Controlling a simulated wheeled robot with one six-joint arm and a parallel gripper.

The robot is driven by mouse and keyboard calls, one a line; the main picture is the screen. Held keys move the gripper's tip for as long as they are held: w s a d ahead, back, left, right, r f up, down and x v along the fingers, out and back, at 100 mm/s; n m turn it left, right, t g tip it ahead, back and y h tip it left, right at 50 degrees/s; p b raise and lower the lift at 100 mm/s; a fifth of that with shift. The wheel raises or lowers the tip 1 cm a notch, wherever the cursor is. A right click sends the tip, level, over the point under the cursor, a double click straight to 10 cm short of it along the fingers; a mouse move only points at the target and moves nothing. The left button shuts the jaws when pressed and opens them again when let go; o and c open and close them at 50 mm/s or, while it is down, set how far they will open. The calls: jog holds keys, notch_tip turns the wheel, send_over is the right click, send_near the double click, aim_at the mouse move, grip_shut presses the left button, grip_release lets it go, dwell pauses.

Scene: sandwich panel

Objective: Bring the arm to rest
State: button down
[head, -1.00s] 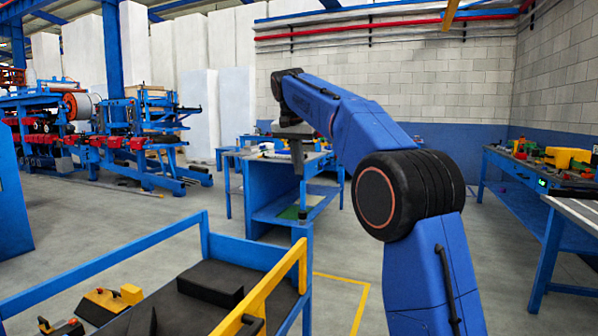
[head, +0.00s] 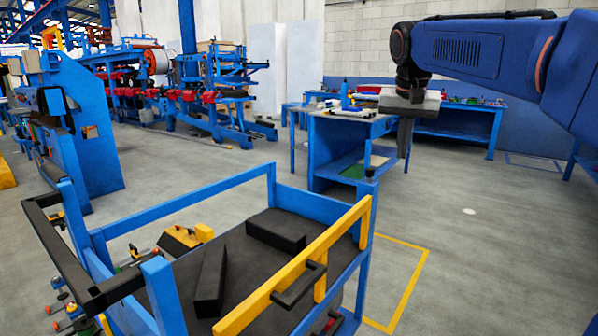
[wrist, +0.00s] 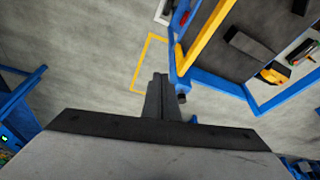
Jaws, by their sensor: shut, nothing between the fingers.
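My gripper (head: 404,138) hangs from the blue arm at the right of the head view, pointing down over open floor. Its fingers are together and empty. In the wrist view the closed fingers (wrist: 158,98) show at the middle, over bare floor beside the cart's corner. Nothing touches the gripper in either view.
A blue workbench (head: 335,150) stands behind the gripper. Floor at the right is clear, with yellow marking (head: 412,280).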

jog(key=s+d+f+n, duration=0.1)
jog(key=s+f+n, duration=0.1)
jog(key=s+f, duration=1.2)
jog(key=s+d+f+n+t+y, duration=0.1)
jog(key=s+f+n, duration=0.1)
jog(key=s+f, duration=1.2)
jog(key=s, duration=0.5)
jog(key=shift+s+d, duration=0.4)
